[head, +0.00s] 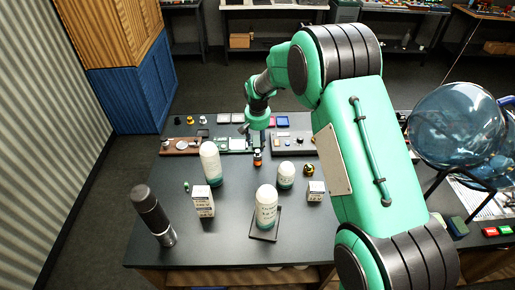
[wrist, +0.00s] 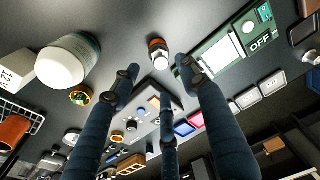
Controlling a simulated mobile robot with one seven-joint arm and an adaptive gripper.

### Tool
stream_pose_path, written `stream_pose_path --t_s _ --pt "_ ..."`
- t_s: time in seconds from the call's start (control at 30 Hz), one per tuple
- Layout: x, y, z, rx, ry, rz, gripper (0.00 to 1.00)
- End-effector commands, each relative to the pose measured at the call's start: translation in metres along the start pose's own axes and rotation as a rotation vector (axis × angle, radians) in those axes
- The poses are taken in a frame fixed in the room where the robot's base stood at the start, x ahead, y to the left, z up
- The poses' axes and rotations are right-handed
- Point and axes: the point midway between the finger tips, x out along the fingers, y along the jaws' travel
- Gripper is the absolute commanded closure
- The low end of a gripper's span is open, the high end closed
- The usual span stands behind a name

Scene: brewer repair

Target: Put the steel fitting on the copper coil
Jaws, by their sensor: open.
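My gripper (head: 243,129) hangs over the far part of the dark table, near a green circuit board (head: 232,145). In the wrist view its three dark fingers (wrist: 155,88) are spread apart, with nothing held between them. A brown board (head: 183,148) at the far left carries small metallic pieces. I cannot tell for sure which pieces are the steel fitting and the copper coil.
A grey control panel (head: 293,143) lies right of the circuit board. White bottles (head: 210,163), (head: 266,208), (head: 286,175), small white boxes (head: 203,201) and a dark cylinder (head: 153,215) stand nearer. A yellow-and-black round piece (head: 308,170) lies at right.

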Motion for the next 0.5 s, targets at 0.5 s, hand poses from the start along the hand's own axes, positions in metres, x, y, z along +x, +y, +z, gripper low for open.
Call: stream_pose_path --t_s 0.5 --pt "-0.042 0.000 0.001 0.000 -0.001 0.000 0.55"
